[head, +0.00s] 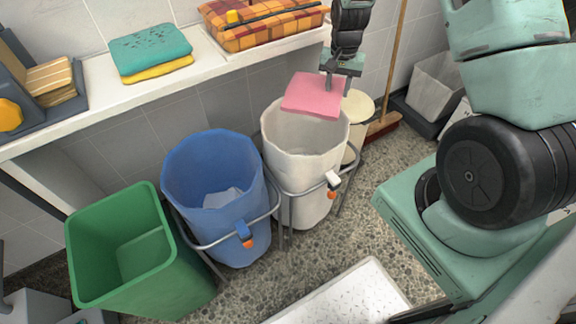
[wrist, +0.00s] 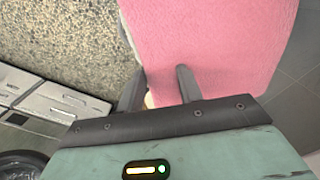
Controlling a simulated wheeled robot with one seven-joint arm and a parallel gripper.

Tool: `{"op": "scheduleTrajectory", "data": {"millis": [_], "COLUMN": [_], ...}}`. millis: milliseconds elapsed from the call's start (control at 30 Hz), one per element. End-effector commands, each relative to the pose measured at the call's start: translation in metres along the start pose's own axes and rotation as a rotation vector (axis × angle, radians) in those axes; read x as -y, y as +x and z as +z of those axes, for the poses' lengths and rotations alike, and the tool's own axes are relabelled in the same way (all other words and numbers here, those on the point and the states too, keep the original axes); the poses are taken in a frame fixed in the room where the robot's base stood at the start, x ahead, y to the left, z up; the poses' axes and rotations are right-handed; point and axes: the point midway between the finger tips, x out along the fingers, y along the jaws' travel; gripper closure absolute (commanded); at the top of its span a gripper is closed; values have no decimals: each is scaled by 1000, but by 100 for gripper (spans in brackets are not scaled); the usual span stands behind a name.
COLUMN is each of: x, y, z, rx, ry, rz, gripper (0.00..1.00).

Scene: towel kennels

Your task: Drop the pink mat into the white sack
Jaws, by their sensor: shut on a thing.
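The pink mat (head: 313,96) hangs in my gripper (head: 328,84) over the white sack (head: 305,170), near its back rim, in the head view. The mat covers part of the sack's opening. In the wrist view the pink mat (wrist: 210,45) fills the upper right, and my gripper's fingers (wrist: 160,88) meet its near edge. My gripper is shut on the mat's edge. The sack is held upright in a metal frame, and the visible part of its inside looks empty.
A blue sack (head: 215,190) with pale cloth inside stands left of the white sack, then a green bin (head: 120,250). Folded teal and yellow towels (head: 150,52) and a plaid item (head: 255,25) lie on the shelf (head: 100,85). A broom (head: 383,125) stands at the back right.

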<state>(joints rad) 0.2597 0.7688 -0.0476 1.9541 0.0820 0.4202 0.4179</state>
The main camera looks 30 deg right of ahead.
Motion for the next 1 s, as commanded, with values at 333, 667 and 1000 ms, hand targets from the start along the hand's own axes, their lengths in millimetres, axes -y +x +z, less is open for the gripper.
{"op": "scheduleTrajectory", "data": {"millis": [333, 667, 1000], "x": [-1, -1, -1], "y": [27, 60, 61], "z": [-1, -1, -1], "rx": [0, -1, -1], "ry": [4, 3, 3], "rz": [0, 0, 0], "gripper": [87, 87, 62]}}
